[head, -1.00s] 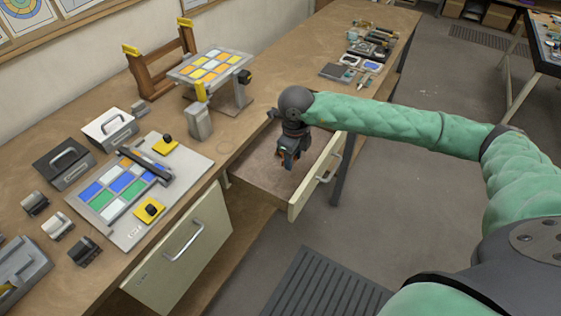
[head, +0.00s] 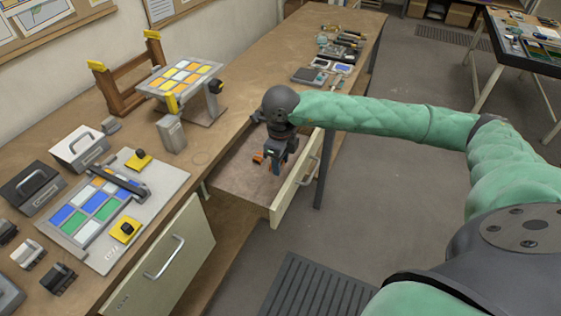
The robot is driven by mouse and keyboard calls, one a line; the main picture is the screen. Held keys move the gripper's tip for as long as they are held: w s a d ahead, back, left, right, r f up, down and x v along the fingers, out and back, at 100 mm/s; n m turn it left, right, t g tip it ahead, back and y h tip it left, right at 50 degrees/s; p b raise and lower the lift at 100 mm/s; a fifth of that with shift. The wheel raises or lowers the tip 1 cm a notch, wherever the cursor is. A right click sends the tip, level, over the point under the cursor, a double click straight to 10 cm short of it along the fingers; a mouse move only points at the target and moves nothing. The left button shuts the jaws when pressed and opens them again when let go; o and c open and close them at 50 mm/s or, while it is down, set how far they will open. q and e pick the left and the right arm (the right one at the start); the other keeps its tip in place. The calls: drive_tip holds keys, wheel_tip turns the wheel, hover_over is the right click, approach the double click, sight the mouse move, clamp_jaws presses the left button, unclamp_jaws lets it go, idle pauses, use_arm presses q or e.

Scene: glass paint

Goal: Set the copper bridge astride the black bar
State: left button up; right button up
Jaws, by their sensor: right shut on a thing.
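The black bar (head: 119,184) lies across the panel of blue, green and white glass squares (head: 98,207) on the bench at the left. My right gripper (head: 274,165) points down over the open drawer (head: 240,183). It is shut on a small copper-orange piece, which looks like the copper bridge (head: 258,158). Part of the piece shows left of the fingers; the rest is mostly hidden by them. I cannot tell whether it touches the drawer floor. My left gripper is out of view.
The drawer front (head: 290,195) stands out from the bench. Yellow pads with black knobs (head: 125,229) sit on the panel's board. A grey post (head: 171,134) and a raised panel of yellow squares (head: 180,77) stand behind. Handled blocks (head: 80,147) line the left.

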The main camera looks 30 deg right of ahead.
drive_tip(key=shift+r, duration=1.35)
